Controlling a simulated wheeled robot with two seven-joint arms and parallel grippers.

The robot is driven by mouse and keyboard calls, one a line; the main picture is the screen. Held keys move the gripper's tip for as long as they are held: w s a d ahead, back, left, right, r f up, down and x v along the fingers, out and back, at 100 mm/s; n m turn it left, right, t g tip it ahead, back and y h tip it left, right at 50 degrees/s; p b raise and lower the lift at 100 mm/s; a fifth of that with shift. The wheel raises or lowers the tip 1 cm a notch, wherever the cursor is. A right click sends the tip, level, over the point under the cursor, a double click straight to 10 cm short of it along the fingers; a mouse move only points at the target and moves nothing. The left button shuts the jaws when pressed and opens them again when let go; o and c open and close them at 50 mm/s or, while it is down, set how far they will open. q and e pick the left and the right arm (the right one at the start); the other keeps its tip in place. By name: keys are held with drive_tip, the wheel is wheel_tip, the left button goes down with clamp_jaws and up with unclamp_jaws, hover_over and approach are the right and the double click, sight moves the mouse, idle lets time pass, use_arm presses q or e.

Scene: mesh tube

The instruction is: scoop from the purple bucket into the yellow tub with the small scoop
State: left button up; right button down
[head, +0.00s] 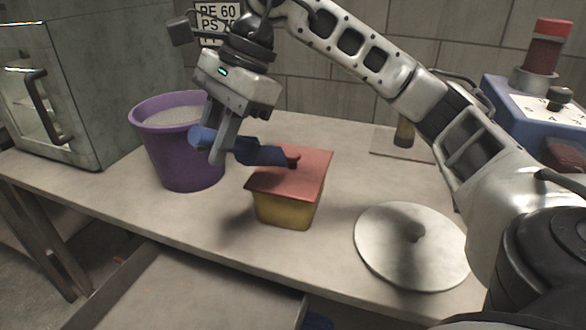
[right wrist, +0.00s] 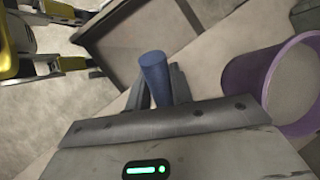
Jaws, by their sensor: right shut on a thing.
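The purple bucket (head: 178,155) stands at the left of the counter, filled with pale grainy stuff; it also shows in the right wrist view (right wrist: 247,80). The yellow tub (head: 285,210) stands right of it with a flat red lid (head: 310,172) on top and a small red knob. My right gripper (head: 226,147) is shut on the blue scoop (head: 262,154), held between bucket and tub. The scoop's far end overlaps the red lid in the head view; I cannot tell if they touch. Its round handle end shows in the right wrist view (right wrist: 154,72).
A pale round lid (head: 400,255) with a knob lies at the counter's right front. A metal cabinet (head: 90,80) stands at the left. A blue scale-like device (head: 520,105) stands at the back right. An open drawer (head: 190,290) juts out below the front edge.

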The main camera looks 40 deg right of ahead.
use_arm(q)
drive_tip(key=shift+w+f+b, duration=0.1)
drive_tip(key=shift+w+b, duration=0.1)
drive_tip(key=shift+b, duration=0.55)
use_arm(e)
drive_tip(key=s+a+f+h, duration=0.1)
drive_tip(key=a+f+h, duration=0.4)
drive_tip(key=a+f, duration=0.1)
drive_tip(key=shift+a+n+t, duration=0.3)
drive_tip(key=shift+a, duration=0.4)
drive_tip(key=shift+f, duration=0.1)
use_arm(q)
drive_tip(key=shift+s+a+r+p, duration=0.15)
drive_tip(key=shift+r+p, duration=0.3)
drive_tip(key=shift+p, duration=0.85)
drive_tip(key=shift+w+a+r+p, duration=0.1)
drive_tip(key=shift+r+p, duration=0.3)
drive_tip(key=shift+p, duration=0.9)
use_arm(e)
drive_tip(key=s+d+f+n+g+y, duration=0.1)
drive_tip(key=d+f+n, duration=0.4)
drive_tip(key=n, duration=1.1)
drive_tip(key=shift+s+f+g+y, duration=0.4)
drive_tip(key=shift+s+f+g, duration=0.15)
drive_tip(key=shift+f, duration=1.3)
use_arm(q)
drive_tip(key=shift+s, duration=0.15)
